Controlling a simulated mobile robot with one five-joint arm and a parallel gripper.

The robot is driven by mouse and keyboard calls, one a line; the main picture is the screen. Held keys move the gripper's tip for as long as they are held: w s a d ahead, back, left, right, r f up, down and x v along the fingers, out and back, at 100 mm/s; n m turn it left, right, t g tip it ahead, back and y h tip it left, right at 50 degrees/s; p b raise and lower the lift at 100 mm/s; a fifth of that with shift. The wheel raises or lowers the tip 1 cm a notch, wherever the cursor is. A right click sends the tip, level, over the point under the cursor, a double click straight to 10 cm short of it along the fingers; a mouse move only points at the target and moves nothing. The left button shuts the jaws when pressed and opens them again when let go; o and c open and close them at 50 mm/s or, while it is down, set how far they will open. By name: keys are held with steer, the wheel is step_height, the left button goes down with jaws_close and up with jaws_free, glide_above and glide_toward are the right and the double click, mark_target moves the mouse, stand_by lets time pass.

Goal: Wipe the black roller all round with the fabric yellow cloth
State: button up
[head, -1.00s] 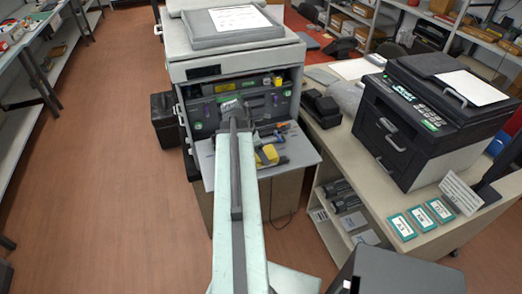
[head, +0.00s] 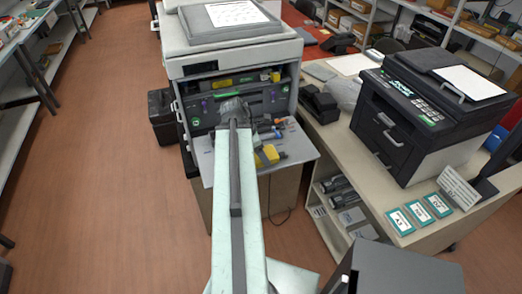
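The open printer (head: 236,70) stands at the centre with its front down as a grey shelf (head: 298,153). A small yellow item (head: 267,156), which looks like the folded yellow cloth, lies on this shelf, right of my arm. I cannot make out the black roller for certain; dark parts fill the open bay and the back of the shelf. My gripper (head: 234,108) is at the far end of my arm, in front of the open bay and left of the yellow item. My arm hides part of the shelf. The fingers are too small and dark to read.
Small dark, blue and orange items (head: 272,134) lie on the shelf close to my arm. A side table (head: 335,140) at right carries a black printer (head: 425,115) and several teal cards (head: 419,211). A black bin (head: 163,117) stands left of the printer. The floor at left is clear.

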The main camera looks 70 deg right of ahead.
steer(key=shift+s+a, duration=0.1)
steer(key=shift+a, duration=0.05)
step_height(320, 180, up, 7)
steer(key=p, duration=0.7)
steer(key=shift+r, duration=0.15)
